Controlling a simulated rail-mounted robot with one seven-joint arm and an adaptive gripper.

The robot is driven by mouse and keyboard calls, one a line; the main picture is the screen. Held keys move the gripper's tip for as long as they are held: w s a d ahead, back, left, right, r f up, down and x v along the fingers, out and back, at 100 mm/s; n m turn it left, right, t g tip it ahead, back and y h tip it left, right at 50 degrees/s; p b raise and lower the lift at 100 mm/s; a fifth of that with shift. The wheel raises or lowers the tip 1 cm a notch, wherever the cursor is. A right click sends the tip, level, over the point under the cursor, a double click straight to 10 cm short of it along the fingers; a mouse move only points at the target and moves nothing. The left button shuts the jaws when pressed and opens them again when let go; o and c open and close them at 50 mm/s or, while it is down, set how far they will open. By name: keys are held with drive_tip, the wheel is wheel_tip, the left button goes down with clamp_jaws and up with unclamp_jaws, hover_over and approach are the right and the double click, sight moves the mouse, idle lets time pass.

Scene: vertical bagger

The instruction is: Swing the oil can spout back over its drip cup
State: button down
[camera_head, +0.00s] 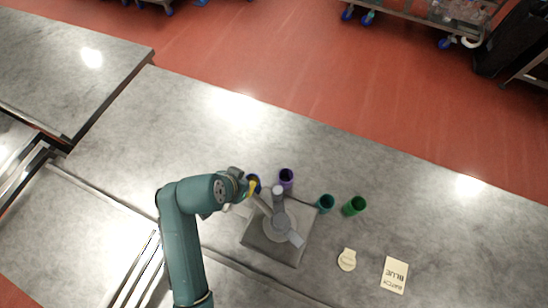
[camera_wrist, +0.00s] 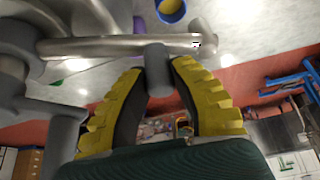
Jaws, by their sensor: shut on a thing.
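The oil can (camera_head: 280,223) is grey and stands on a square grey plate (camera_head: 258,240) on the counter. Its spout (camera_head: 262,204) points up-left in the head view, toward my gripper (camera_head: 251,187). In the wrist view the spout (camera_wrist: 100,47) runs across the top, its tip (camera_wrist: 203,44) at the right. My yellow-padded gripper (camera_wrist: 160,75) is shut on a grey peg (camera_wrist: 157,68) on the spout. A blue cup (camera_wrist: 170,12) with a yellow inside lies just beyond the spout, short of its tip. I cannot tell which cup is the drip cup.
A purple cup (camera_head: 286,178), a teal cup (camera_head: 325,203) and a green cup (camera_head: 354,206) stand around the plate's far and right sides. A round cream tag (camera_head: 347,260) and a card reading BATCH BLUE (camera_head: 394,275) lie to the right. The far counter is clear.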

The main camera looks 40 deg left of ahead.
drive_tip(key=shift+s+f, duration=0.1)
drive_tip(key=shift+s, duration=0.15)
drive_tip(key=s+n+p, duration=0.1)
drive_tip(key=s+n+y+p, duration=0.1)
drive_tip(key=s, duration=0.1)
drive_tip(key=s+n+p, duration=0.1)
drive_tip(key=shift+s+d+n+g+p, duration=0.2)
drive_tip(key=shift+d+n+g+p, duration=0.05)
drive_tip(key=shift+n+g+p, duration=0.15)
drive_tip(key=shift+s+d+n+y, duration=0.2)
drive_tip(key=shift+s+n+y, duration=0.1)
drive_tip(key=shift+s, duration=0.15)
drive_tip(key=c, duration=0.8)
unclamp_jaws()
drive_tip(key=shift+a, duration=0.1)
